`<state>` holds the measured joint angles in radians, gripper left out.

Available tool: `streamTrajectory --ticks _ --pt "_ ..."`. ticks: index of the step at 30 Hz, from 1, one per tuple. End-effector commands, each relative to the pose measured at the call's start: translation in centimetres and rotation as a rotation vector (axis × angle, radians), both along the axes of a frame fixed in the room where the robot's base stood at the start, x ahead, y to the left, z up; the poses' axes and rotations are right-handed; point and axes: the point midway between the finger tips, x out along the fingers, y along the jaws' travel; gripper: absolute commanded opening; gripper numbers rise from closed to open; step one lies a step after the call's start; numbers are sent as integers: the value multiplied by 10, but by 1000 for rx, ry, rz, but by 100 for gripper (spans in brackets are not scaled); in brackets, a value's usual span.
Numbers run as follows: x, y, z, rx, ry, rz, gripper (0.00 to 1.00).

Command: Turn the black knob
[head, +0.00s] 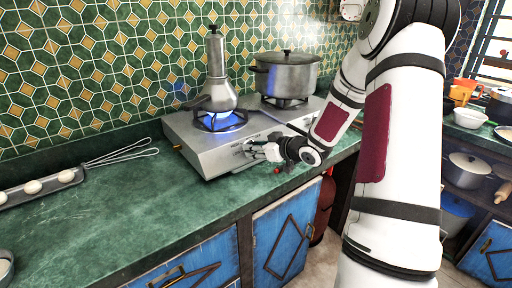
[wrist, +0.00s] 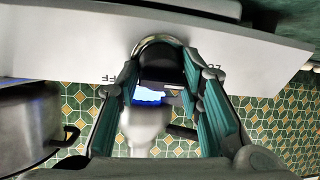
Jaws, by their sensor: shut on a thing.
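The gas hotplate (head: 205,150) is a silver two-burner unit on the green counter. In the head view my gripper (head: 258,150) is at its front panel and hides the knob there. In the wrist view, which is upside down, the black knob (wrist: 160,60) with a bright metal ring sits on the pale panel, between the green-padded fingers of my gripper (wrist: 162,78). The fingers are shut on it from both sides. Printed letters, partly covered, show beside the knob. A blue flame (head: 221,122) burns under the left burner's pot, and blue also shows in the wrist view.
A tall metal pot (head: 217,85) stands over the flame. A large lidded pot (head: 287,76) stands on the right burner. A whisk (head: 122,153) and a tray with white round things (head: 33,188) lie to the left. The front counter is clear.

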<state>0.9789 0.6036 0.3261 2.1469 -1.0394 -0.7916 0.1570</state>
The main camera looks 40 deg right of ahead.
Motion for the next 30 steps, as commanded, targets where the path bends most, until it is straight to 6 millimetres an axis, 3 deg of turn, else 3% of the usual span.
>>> streamTrajectory --ticks 30 --pt "-2 1 0 592 22 -353 6"
